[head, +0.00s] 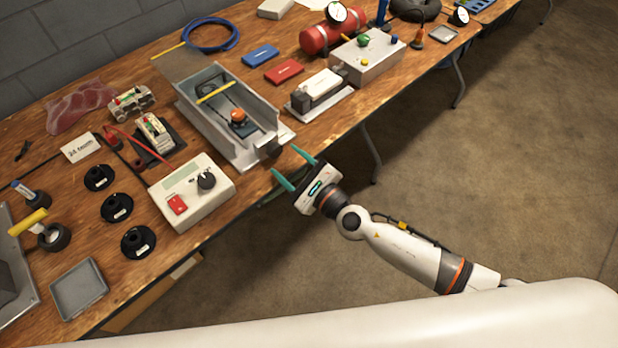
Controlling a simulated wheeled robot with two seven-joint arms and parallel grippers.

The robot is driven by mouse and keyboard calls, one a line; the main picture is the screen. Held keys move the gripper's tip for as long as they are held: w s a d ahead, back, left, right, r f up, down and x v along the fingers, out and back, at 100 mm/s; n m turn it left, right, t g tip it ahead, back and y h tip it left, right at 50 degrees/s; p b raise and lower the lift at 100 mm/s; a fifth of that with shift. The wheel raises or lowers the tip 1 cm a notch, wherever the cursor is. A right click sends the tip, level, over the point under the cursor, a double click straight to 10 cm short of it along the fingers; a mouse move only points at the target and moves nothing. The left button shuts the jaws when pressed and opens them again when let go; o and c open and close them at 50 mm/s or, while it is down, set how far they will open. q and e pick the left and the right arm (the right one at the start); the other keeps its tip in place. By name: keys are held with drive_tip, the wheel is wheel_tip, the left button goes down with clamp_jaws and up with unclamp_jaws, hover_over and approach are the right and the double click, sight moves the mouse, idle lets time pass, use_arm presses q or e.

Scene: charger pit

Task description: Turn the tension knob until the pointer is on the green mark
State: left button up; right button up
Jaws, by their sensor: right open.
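A black knob (206,181) sits on top of a white box (208,213) that also has a red switch and a pale display strip. An orange knob (238,116) stands inside a long grey metal tray (262,154). I cannot tell which of them is the tension knob, and no pointer or green mark can be made out. My right gripper (284,160) is open and empty, its two teal fingers spread at the table's front edge. It is to the right of the white box and just in front of the tray's near end, apart from both knobs. My left gripper is not in view.
Black round holders (138,242) stand left of the white box. A grey box with a green knob (363,41) and a red cylinder (325,38) are farther back. A small grey tray (79,290) lies front left. The floor right of the table is clear.

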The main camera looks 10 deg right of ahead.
drive_tip(key=b+v, duration=0.1)
drive_tip(key=v, duration=0.7)
drive_tip(key=shift+f, duration=0.1)
drive_tip(key=d+f+m+g+h+p, duration=0.1)
drive_tip(key=d+f+m+h, duration=0.4)
drive_tip(key=f+m, duration=0.4)
drive_tip(key=d+f+m+g+h+p, duration=0.25)
drive_tip(key=d+f+m, duration=0.35)
drive_tip(key=f+m, duration=0.3)
drive_tip(key=s+d+f+m+g+h, duration=0.2)
drive_tip(key=s+d+f+m, duration=0.35)
drive_tip(key=f+m, duration=0.35)
drive_tip(key=s+f+m+g+p, duration=0.1)
drive_tip(key=s+f+m, duration=0.3)
drive_tip(key=s, duration=0.6)
drive_tip(key=s+f+m+g, duration=0.4)
drive_tip(key=s+f+m, duration=0.1)
drive_tip(key=s+m, duration=0.4)
drive_tip(key=s+f+m+g+h+p, duration=0.1)
drive_tip(key=s+f+m+g, duration=0.2)
drive_tip(key=s, duration=0.8)
drive_tip(key=f+m, duration=0.2)
drive_tip(key=m, duration=0.1)
drive_tip(key=shift+s+m+p, duration=0.3)
drive_tip(key=shift+m+p, duration=0.05)
drive_tip(key=shift+m, duration=0.05)
